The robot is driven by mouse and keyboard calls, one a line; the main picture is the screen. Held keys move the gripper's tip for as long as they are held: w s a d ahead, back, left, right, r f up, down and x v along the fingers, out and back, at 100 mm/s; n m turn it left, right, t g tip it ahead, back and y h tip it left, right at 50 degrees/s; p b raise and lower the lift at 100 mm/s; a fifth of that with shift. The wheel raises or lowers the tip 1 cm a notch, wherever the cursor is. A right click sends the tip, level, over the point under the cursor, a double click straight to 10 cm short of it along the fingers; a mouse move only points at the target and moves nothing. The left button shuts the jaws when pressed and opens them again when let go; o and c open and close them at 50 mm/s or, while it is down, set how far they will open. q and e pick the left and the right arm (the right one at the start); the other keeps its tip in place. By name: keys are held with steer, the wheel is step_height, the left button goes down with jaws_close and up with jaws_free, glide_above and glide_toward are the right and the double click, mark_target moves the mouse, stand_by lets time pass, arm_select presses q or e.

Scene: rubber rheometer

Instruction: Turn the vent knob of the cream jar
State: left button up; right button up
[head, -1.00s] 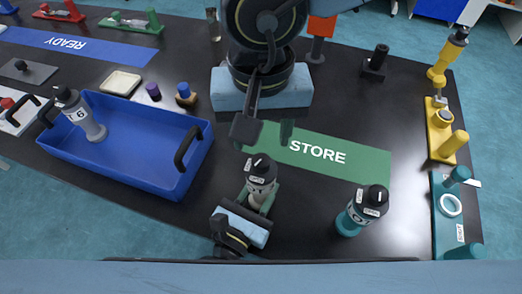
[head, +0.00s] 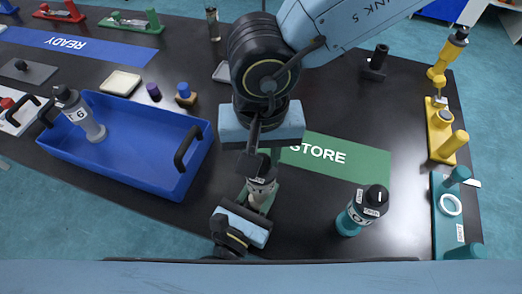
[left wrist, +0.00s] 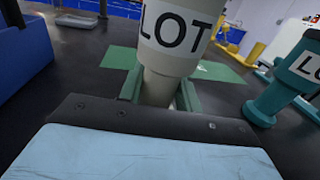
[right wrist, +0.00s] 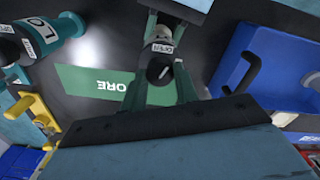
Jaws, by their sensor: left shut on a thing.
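The cream jar (head: 261,187) stands upright with a black top; in the left wrist view its cream body (left wrist: 172,50) shows a LOT label. My left gripper (head: 257,198) is shut on its lower body, with green fingers on both sides. My right gripper (right wrist: 159,85) is directly above the jar, pointing down. In the right wrist view its two green fingers are spread either side of the black vent knob (right wrist: 158,71), with gaps visible. The knob has a pale pointer line, and an OPEN label lies beside it. In the head view the right gripper partly hides the jar's top.
A teal jar (head: 361,211) stands to the right of the cream jar. A blue tray (head: 125,150) holding a grey-white jar (head: 80,114) is at the left. The green STORE mat (head: 345,160) lies behind. Yellow (head: 441,130) and teal (head: 447,225) fixtures line the right edge.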

steer(key=shift+c, duration=1.2)
steer(key=shift+m, duration=0.3)
steer(key=m, duration=0.8)
steer(key=shift+m, duration=2.3)
steer(key=o, duration=1)
